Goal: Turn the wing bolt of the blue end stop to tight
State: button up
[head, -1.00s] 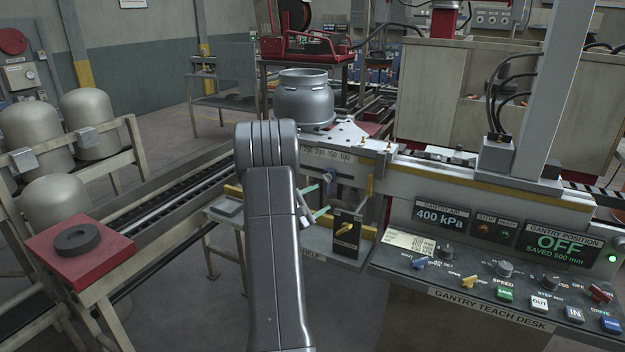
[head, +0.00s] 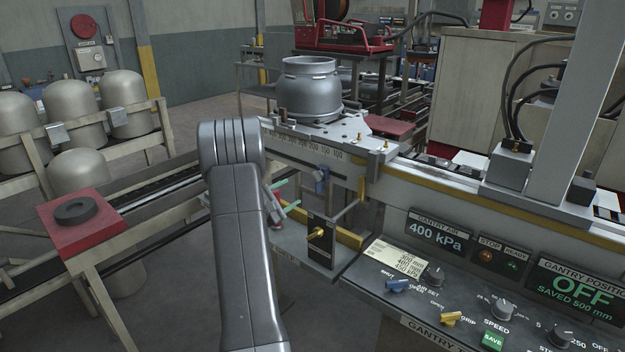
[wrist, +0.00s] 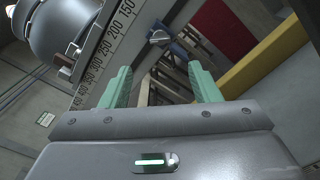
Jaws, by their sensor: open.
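The blue end stop (head: 321,179) sits on the side of the scaled rail, below the scale, in the head view. In the wrist view a grey wing bolt (wrist: 159,38) shows near the top centre, with a bit of the blue stop (wrist: 179,50) beside it. I cannot tell how tight the bolt is. My gripper (head: 286,195) is left of the stop in the head view, apart from it. In the wrist view its green fingers (wrist: 160,75) are spread and empty, and the wing bolt appears beyond the gap between them. My arm hides part of the rail.
A grey vessel (head: 311,90) stands on the plate above the rail. A black box with a yellow knob (head: 319,234) stands on the shelf just right of my gripper. The teach desk (head: 450,290) fills the lower right. A red stand (head: 85,226) with a black ring is at left.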

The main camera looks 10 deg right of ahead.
aim_at(316, 178)
jog(key=p+x, duration=0.3)
jog(key=x, duration=1)
jog(key=shift+p, duration=0.3)
jog(key=shift+f, duration=0.1)
jog(key=c, duration=1)
